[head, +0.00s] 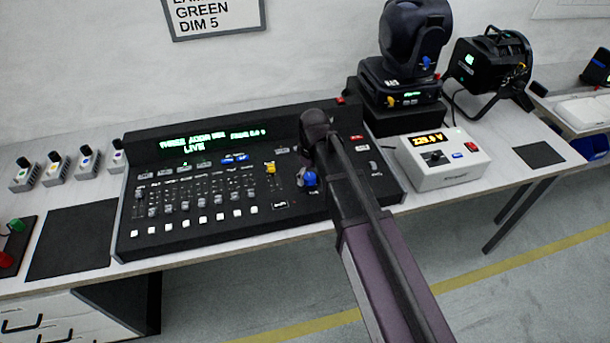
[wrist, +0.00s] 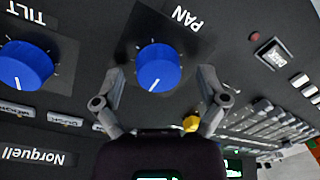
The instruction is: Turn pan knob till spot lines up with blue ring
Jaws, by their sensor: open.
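The pan knob (wrist: 158,66) is a round blue knob with a white pointer line, beside the word PAN in the wrist view. Its line points to the bottom of that view, slightly left. My gripper (wrist: 161,76) is open, with one finger on each side of the knob; I cannot tell whether they touch it. In the head view my gripper (head: 312,150) is over the right part of the black console (head: 130,225), by a blue knob (head: 310,179). The black moving-head light (head: 415,35) stands behind. I see no light spot or blue ring on the wall.
The tilt knob (wrist: 25,65), also blue, is left of the pan knob in the wrist view. A yellow fader cap (head: 270,168) is close by. A white meter box (head: 442,160) and a black lamp (head: 490,62) stand to the right. A dark mat (head: 72,240) lies left.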

